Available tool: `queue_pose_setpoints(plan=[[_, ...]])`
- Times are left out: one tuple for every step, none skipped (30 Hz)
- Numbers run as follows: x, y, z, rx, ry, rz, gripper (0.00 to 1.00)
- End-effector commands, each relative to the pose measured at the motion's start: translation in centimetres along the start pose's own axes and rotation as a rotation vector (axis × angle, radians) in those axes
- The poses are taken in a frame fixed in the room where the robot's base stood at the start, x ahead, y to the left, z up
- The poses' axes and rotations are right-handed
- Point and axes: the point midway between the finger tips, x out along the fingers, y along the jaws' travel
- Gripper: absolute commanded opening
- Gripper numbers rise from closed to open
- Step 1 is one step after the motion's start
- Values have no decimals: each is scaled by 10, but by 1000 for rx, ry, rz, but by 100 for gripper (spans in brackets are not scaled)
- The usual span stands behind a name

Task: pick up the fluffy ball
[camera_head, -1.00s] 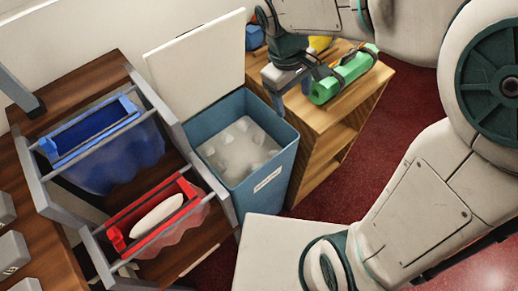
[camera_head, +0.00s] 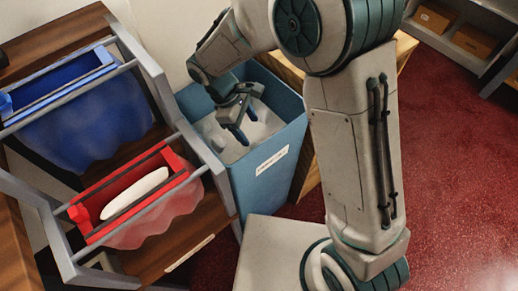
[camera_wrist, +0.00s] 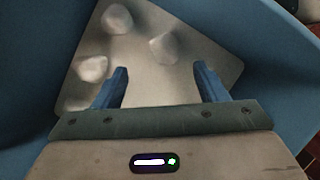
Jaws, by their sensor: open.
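Several pale fluffy balls lie in the blue bin (camera_head: 250,190). In the wrist view one ball (camera_wrist: 163,47) lies just beyond my fingertips, between their lines. Another ball (camera_wrist: 92,68) is left of the left finger, and a third (camera_wrist: 117,18) is farther up. My gripper (camera_head: 243,124) reaches down into the bin's mouth, with its blue fingers apart. In the wrist view my gripper (camera_wrist: 161,78) is open with nothing between the fingers. The arm and fingers hide part of the bin's contents in the head view.
The bin's blue walls (camera_wrist: 270,60) surround my gripper. Left of the bin is a grey rack holding a blue pouch (camera_head: 85,125) and a red-framed pouch (camera_head: 160,215) with a white oval item (camera_head: 135,193). A wooden cabinet (camera_head: 288,68) stands behind the bin. Red floor (camera_head: 450,150) is open at right.

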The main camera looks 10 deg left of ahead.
Motion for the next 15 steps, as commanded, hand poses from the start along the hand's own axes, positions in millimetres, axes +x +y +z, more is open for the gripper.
queue_pose_setpoints(plan=[[9, 0, 0, 0, -2, -1, 66], [12, 0, 0, 0, -2, -1, 66], [15, 0, 0, 0, 0, 0, 66], [17, 0, 0, 0, 0, 0, 66], [18, 0, 0, 1, 0, 0, 66], [20, 0, 0, 1, 0, 0, 66], [22, -1, 0, 1, -1, 0, 66], [25, -1, 1, 1, -1, 0, 66], [30, -2, 1, 1, -1, 0, 66], [35, -3, 1, 1, -1, 0, 66], [40, -5, 1, 1, -2, -1, 66], [47, -6, 2, 1, -2, -1, 66], [51, -7, 2, 2, -1, 0, 66], [56, -9, 2, 1, -2, -1, 66], [61, -8, 2, 2, -2, -1, 66]])
